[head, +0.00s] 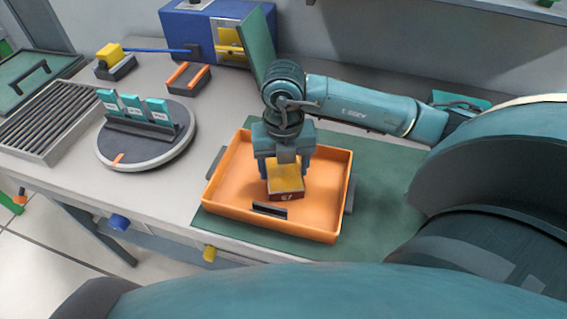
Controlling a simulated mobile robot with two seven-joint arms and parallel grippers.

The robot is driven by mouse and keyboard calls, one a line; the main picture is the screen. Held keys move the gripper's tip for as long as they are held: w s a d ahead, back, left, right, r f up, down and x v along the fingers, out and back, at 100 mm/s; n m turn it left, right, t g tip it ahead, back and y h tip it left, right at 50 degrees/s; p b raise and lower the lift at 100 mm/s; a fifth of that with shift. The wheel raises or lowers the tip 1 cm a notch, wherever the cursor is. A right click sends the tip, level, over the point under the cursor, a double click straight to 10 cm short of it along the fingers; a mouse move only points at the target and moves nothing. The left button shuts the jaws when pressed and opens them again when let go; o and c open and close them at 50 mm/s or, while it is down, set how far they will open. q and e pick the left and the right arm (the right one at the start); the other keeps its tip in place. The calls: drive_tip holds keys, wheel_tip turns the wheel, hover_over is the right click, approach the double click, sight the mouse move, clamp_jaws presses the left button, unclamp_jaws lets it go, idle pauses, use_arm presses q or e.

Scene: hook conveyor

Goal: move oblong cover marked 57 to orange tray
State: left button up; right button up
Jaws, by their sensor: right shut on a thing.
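The cover marked 57 (286,181) has a yellow-orange top and a dark red front side with a white number on it. My right gripper (285,172) is shut on it, one finger on each side, pointing down. The cover is over the inside of the orange tray (230,170), near its front wall. I cannot tell whether its underside touches the tray floor. The orange tray looks otherwise empty and has dark handles. My left gripper is not in view.
The orange tray stands on a green mat (385,215). To the left are a round turntable (150,153) with several teal tags, a ribbed grey tray (45,125) and an orange-and-dark holder (187,79). A blue machine (200,28) and an upright green panel (257,50) stand behind.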

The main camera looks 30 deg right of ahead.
sight(283, 170)
drive_tip(key=shift+f, duration=0.15)
drive_tip(key=o, duration=1.5)
drive_tip(key=shift+c, duration=0.2)
wheel_tip(283, 170, up, 12)
drive_tip(key=shift+r, duration=0.2)
